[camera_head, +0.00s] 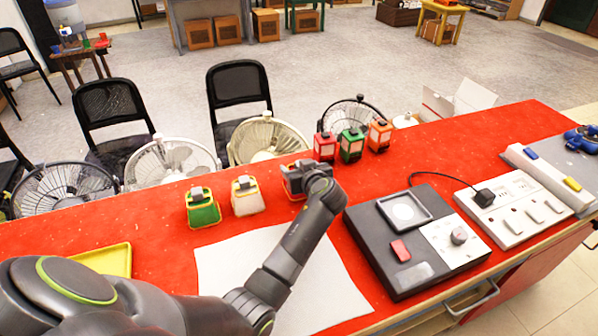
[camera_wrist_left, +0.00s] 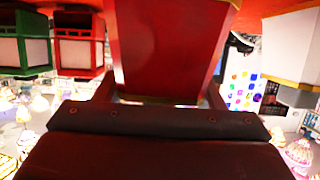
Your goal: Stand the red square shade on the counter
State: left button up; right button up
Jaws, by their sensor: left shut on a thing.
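The red square shade (camera_wrist_left: 165,45) fills the upper middle of the left wrist view, between the fingers of my left gripper (camera_wrist_left: 163,100). My left gripper is shut on it. In the head view the left gripper (camera_head: 296,184) is over the red counter (camera_head: 120,220), right of a white shade (camera_head: 248,204), and hides most of the red shade. I cannot tell whether the shade touches the counter. A green shade (camera_head: 203,214) stands left of the white one. My right gripper is not in view.
Red (camera_head: 325,149), green (camera_head: 351,150) and orange (camera_head: 379,139) square lanterns stand behind and right of the gripper. A white sheet (camera_head: 270,270) lies in front, a yellow tray (camera_head: 112,260) at left. A dark switch box (camera_head: 400,248) and white socket panel (camera_head: 508,210) occupy the right.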

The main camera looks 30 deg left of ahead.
pick_arm(q)
jog(key=shift+f, duration=0.75)
jog(key=o, duration=1)
jog(key=shift+o, duration=0.2)
